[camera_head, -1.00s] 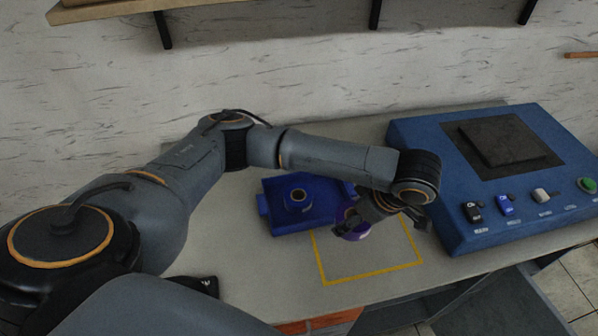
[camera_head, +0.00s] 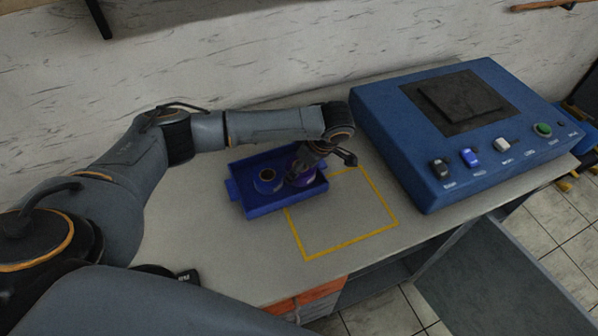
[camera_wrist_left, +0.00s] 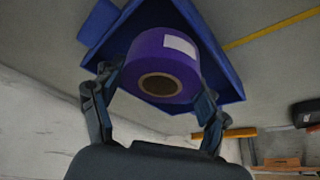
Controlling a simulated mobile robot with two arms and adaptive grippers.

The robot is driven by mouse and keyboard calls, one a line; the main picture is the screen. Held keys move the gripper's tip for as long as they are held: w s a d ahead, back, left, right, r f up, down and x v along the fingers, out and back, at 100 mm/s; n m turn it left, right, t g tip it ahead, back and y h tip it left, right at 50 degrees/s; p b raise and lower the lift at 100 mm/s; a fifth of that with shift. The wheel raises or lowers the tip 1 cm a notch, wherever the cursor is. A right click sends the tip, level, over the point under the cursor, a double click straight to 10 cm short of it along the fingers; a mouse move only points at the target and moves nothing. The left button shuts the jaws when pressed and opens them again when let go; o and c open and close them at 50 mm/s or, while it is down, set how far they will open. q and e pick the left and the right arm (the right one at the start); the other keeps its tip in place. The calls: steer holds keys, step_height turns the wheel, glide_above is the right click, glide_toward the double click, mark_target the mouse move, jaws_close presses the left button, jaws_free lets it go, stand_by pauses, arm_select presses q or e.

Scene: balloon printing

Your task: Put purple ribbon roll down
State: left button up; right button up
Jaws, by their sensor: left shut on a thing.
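The purple ribbon roll (camera_wrist_left: 190,72) has a white label and a cardboard core. In the left wrist view it sits between the fingers of my left gripper (camera_wrist_left: 160,90), which is shut on it. In the head view the purple roll (camera_head: 302,180) is partly hidden by the gripper (camera_head: 303,172). It is at the right part of the blue tray (camera_head: 262,211), over or in it; I cannot tell whether it touches the tray floor. A dark blue roll (camera_head: 267,186) stands beside it in the tray. My right gripper is not in view.
A yellow outlined square (camera_head: 349,242) on the table (camera_head: 215,255) is empty, right of the tray. A large blue machine (camera_head: 431,185) with buttons stands further right. The table's front is mostly clear.

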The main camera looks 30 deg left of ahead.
arm_select(q)
steer(key=shift+w+a+f, duration=0.15)
steer(key=shift+w+f, duration=0.05)
steer(key=shift+f, duration=0.05)
steer(key=shift+w+a+f, duration=0.1)
steer(key=shift+a+f, duration=0.05)
steer(key=shift+f, duration=1.6)
steer(key=shift+f, duration=0.15)
steer(key=o, duration=1)
steer(key=v, duration=1.2)
steer(key=shift+r+b, duration=0.25)
steer(key=shift+b, duration=0.15)
steer(key=shift+f, duration=0.1)
